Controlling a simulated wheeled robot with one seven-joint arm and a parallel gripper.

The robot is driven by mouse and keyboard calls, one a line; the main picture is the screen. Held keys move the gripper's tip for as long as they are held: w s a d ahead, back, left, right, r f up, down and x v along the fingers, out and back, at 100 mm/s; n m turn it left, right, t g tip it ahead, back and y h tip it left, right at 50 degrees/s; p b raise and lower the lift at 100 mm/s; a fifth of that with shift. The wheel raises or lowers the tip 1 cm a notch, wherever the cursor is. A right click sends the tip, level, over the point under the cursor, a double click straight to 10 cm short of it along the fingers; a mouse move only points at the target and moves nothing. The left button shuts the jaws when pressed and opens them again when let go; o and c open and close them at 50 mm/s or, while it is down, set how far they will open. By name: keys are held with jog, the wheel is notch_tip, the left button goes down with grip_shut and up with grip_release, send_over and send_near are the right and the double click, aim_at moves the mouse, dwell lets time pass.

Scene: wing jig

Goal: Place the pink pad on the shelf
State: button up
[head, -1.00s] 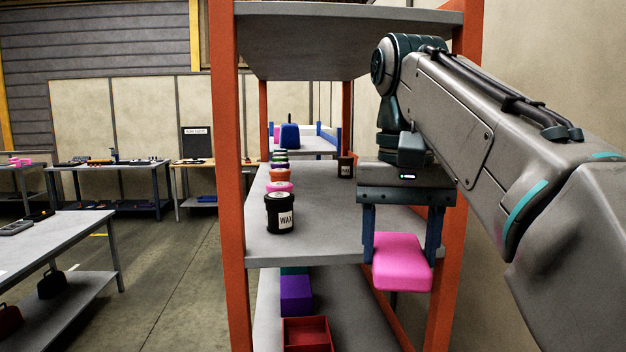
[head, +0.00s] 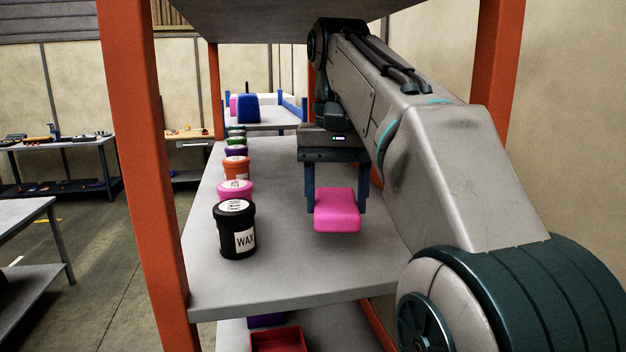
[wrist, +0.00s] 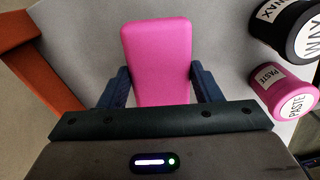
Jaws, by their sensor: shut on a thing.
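The pink pad (head: 337,211) is held between the two blue fingers of my gripper (head: 337,190). In the head view it shows over the grey middle shelf (head: 290,268), inside the orange posts. Whether it touches the shelf or hangs just above it I cannot tell. In the wrist view the pink pad (wrist: 157,62) lies between the fingers (wrist: 157,88), with the grey shelf surface (wrist: 85,45) behind it.
A row of tubs runs along the shelf's left side, with a black wax tub (head: 236,230) nearest and a pink paste tub (head: 235,189) behind it. An orange post (head: 145,180) stands at left. A red bin (head: 278,340) sits on the shelf below. The shelf front is clear.

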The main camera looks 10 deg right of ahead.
aim_at(319, 193)
jog(key=w+p, duration=0.4)
jog(key=w, duration=0.6)
jog(key=shift+w+r, duration=0.1)
jog(key=shift+w, duration=0.25)
jog(key=shift+f, duration=1.85)
jog(key=shift+f, duration=0.15)
jog(key=o, duration=1)
jog(key=shift+c, duration=0.2)
notch_tip(319, 193, up, 8)
jog(key=shift+p, duration=0.45)
jog(key=shift+f, duration=0.1)
